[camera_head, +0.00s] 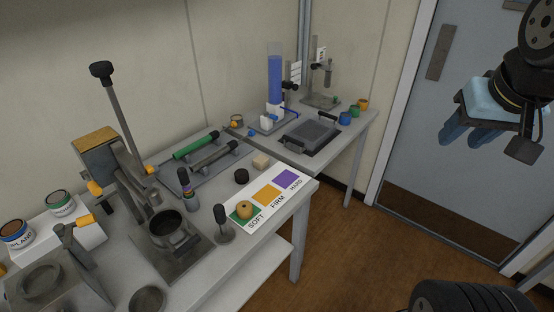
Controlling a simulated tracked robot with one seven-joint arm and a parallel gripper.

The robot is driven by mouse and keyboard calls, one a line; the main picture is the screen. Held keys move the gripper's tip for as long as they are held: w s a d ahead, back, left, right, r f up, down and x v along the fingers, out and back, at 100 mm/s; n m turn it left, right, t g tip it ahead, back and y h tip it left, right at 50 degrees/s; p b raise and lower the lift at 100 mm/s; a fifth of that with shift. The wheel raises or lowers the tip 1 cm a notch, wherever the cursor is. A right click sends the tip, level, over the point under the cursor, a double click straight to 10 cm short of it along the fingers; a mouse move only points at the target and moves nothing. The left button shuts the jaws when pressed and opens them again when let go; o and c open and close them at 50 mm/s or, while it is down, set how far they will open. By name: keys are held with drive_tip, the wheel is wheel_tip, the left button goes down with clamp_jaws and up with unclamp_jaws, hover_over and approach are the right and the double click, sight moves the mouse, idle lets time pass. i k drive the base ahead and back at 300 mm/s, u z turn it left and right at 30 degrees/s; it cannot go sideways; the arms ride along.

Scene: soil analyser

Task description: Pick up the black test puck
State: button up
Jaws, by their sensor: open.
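The black test puck (241,176) is a small dark disc lying flat on the grey bench, between the tray of rods and the label card. A tan block (261,161) lies close behind it to the right. My gripper (468,137), with blue fingers, hangs at the upper right in front of the door. It is open and empty, well to the right of the puck and far from it. The lower part of my gripper's fingers shows, but the gap between them is partly hidden.
The label card (254,216) has green, orange and purple squares; a tan puck (244,209) sits on the green one. A black-knobbed tool (222,224) stands left of the card. A lever press (118,160) rises at left. A second bench (345,132) holds a blue cylinder (275,80).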

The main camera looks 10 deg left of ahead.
sight(241, 175)
drive_tip(key=u, duration=0.6)
drive_tip(key=i, duration=0.1)
drive_tip(key=z, duration=1.85)
drive_tip(key=k, duration=1.9)
drive_tip(key=z, duration=2.8)
drive_tip(key=i, duration=0.1)
drive_tip(key=u, duration=4.65)
drive_tip(key=i, duration=1)
drive_tip(key=z, duration=0.1)
